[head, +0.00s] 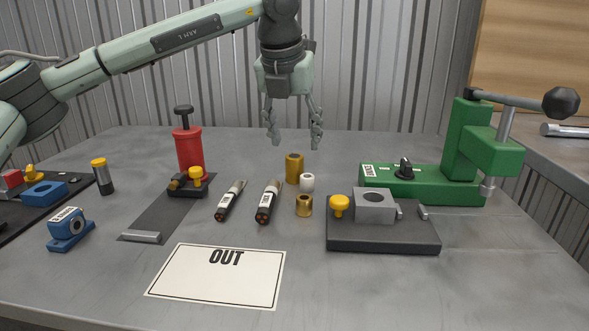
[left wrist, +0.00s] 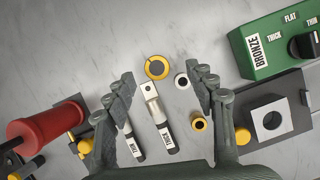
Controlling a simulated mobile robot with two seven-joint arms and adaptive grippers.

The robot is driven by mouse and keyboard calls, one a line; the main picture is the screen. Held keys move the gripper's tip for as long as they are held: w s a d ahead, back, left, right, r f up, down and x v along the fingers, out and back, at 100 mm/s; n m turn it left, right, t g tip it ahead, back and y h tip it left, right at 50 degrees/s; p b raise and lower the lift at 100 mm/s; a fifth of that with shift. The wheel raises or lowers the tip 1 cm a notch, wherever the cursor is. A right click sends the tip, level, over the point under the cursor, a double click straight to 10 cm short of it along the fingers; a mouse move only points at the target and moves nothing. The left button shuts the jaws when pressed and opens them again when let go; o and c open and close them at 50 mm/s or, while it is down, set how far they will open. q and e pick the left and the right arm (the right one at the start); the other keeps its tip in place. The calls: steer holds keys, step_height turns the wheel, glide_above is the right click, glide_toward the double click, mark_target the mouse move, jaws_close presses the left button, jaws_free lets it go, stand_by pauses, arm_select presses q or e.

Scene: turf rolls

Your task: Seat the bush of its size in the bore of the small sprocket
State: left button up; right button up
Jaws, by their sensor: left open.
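A tall brass bush (head: 294,168), a white bush (head: 307,182) and a short brass bush (head: 303,207) stand close together mid-table. In the left wrist view, the wide brass bush (left wrist: 148,70), the white bush (left wrist: 181,81) and the narrower brass bush (left wrist: 198,122) show from above. I cannot make out a toothed sprocket; a grey block with a round bore (head: 374,208) sits on a dark plate (head: 383,240) to their right. My left gripper (head: 294,141) is open and empty, pointing down above and behind the bushes. My right gripper is not in view.
A green press (head: 420,187) with a lever stands at the right. A red cylinder (head: 188,150), a blue block (head: 70,230) and a dark tray (head: 70,202) are farther left. An OUT card (head: 215,283) lies in front.

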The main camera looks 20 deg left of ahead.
mark_target(295, 156)
arm_select(q)
steer(key=x, duration=0.4)
steer(key=shift+s+a+f, duration=0.15)
steer(key=shift+a+f, duration=0.1)
steer(key=shift+c, duration=0.3)
jaws_close()
